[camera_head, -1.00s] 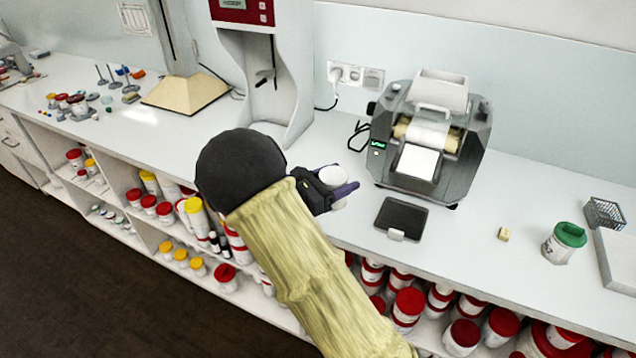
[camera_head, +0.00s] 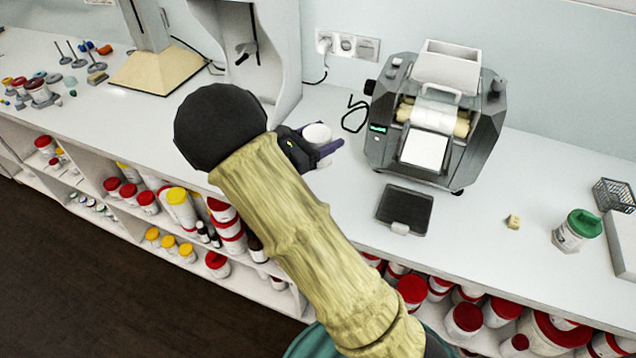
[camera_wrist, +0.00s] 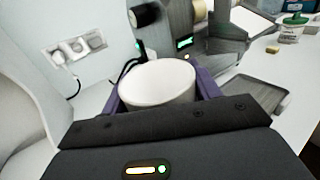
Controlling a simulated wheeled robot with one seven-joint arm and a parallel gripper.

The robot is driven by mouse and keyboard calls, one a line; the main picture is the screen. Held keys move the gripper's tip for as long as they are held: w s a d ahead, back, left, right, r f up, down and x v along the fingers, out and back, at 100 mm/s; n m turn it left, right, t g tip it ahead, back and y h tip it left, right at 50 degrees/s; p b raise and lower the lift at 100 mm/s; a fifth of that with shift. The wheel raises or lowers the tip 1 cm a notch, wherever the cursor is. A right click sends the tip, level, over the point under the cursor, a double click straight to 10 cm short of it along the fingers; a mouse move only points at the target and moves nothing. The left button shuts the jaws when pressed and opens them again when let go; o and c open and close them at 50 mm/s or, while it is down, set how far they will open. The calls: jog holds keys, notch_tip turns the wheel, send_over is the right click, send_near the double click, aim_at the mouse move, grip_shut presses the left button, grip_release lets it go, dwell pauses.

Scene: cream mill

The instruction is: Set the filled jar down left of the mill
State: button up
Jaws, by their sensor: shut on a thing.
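The white jar (camera_head: 318,137) is between the fingers of my gripper (camera_head: 326,150), over the counter left of the mill. In the wrist view the jar (camera_wrist: 157,84) shows its open rim, with white inside, between the purple fingers of my gripper (camera_wrist: 160,92). My gripper is shut on it. Whether the jar's base touches the counter is hidden. The mill (camera_head: 435,120), a dark grey machine with rollers and a white hopper, stands at the back of the counter; it also shows in the wrist view (camera_wrist: 205,40).
A dark flat tray (camera_head: 404,208) lies in front of the mill. A green-lidded jar (camera_head: 577,230), a small yellowish block (camera_head: 513,222) and a wire basket (camera_head: 613,195) are to the right. A tall white stand (camera_head: 285,60) is left of the jar. Cables hang by the wall socket (camera_head: 347,45).

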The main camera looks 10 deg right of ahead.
notch_tip(320, 180, down, 6)
jog(key=shift+w+a+f, duration=0.1)
jog(key=shift+w+a, duration=0.05)
jog(key=shift+f+p, duration=0.35)
jog(key=shift+f, duration=1.6)
jog(key=shift+d+r, duration=0.1)
jog(key=shift+d, duration=0.1)
jog(key=shift+s, duration=0.2)
jog(key=shift+f, duration=0.2)
jog(key=o, duration=1)
jog(key=shift+c, duration=0.2)
jog(key=shift+w, duration=0.1)
